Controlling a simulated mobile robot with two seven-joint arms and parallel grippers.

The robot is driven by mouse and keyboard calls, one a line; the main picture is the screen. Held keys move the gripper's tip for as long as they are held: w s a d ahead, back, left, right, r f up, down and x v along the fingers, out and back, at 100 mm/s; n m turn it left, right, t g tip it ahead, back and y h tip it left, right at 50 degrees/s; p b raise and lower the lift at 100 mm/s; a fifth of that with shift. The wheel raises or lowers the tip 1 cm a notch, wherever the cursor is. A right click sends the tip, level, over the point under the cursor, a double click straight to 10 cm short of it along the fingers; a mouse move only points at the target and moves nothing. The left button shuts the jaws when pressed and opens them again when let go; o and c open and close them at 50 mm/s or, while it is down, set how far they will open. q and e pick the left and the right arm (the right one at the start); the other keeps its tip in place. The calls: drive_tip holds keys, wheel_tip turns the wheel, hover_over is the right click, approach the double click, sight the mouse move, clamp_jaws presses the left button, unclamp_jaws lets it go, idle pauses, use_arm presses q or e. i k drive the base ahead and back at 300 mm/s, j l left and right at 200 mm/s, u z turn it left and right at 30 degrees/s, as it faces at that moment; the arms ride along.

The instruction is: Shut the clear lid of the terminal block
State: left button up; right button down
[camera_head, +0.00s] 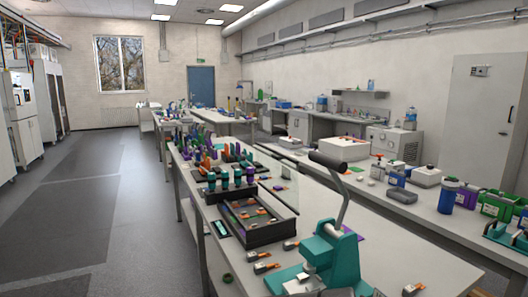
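Neither of my grippers shows in the head view. A pale, see-through upright panel (286,190) stands on the near bench, behind a dark tray. It may be the clear lid, but I cannot tell for sure. The terminal block itself cannot be made out with certainty. The dark rectangular tray (283,231) holds small orange and teal parts. A row of teal-topped cylinders (238,180) stands in a dark holder just behind the tray.
A teal lever press (345,262) with a raised black-gripped handle (328,162) stands at the near end of the bench. Small metal-and-orange pieces (266,267) lie around it. The bench's right side (400,240) is mostly clear. Open floor (120,230) lies to the left.

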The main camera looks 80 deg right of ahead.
sight(278, 156)
drive_tip(key=i+l+z, duration=0.2)
drive_tip(key=z, duration=0.25)
drive_tip(key=i+z, duration=0.65)
drive_tip(key=z, duration=0.25)
drive_tip(key=i+z, duration=0.4)
drive_tip(key=k+j, duration=0.05)
drive_tip(key=k, duration=0.05)
